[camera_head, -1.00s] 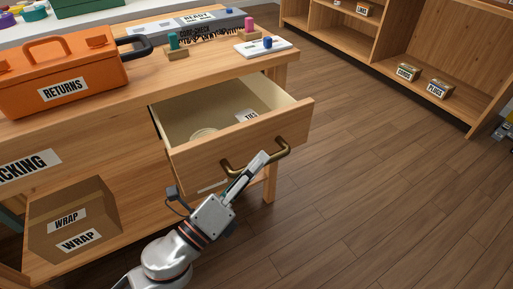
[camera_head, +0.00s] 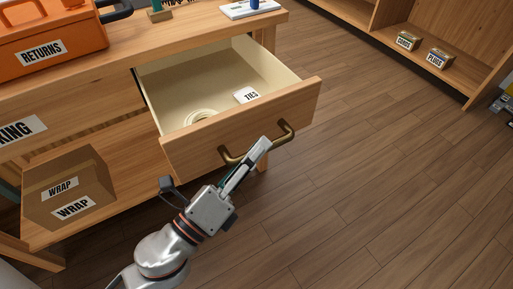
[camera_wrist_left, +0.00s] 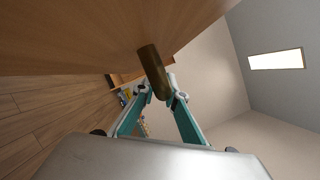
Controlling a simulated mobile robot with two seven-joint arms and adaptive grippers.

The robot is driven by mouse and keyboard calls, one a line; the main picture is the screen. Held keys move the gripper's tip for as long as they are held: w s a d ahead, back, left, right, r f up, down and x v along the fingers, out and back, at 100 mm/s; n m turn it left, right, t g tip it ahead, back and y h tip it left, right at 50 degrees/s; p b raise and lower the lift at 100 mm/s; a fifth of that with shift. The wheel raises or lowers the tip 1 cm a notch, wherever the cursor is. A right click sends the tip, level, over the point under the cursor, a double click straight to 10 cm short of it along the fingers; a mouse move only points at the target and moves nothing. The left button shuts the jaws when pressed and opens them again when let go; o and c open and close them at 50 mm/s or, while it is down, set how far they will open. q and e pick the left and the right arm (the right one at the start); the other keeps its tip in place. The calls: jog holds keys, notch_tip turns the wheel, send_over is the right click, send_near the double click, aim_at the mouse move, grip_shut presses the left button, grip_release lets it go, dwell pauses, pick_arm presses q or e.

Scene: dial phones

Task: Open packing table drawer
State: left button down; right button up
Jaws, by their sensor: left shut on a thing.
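The packing table drawer (camera_head: 225,135) stands well out of the table, its inside open to view. A brass bar handle (camera_head: 286,133) is on its front. In the left wrist view the handle (camera_wrist_left: 153,68) lies between the two teal-sided fingers (camera_wrist_left: 158,92). Inside the drawer are a white box marked TIES (camera_head: 246,95) and a pale coil (camera_head: 201,117). My right gripper is not in view.
An orange RETURNS toolbox (camera_head: 48,42) is on the table top. A WRAP carton (camera_head: 68,187) stands on the lower shelf. Small CORDS (camera_head: 407,40) and PLUGS (camera_head: 440,57) boxes sit on a shelf unit at right. The wooden floor (camera_head: 380,170) before the drawer is clear.

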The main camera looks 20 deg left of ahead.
pick_arm(q)
jog(key=c, duration=2)
grip_release()
jog(key=shift+c, duration=0.2)
jog(key=shift+s, duration=0.1)
jog(key=v, duration=1.2)
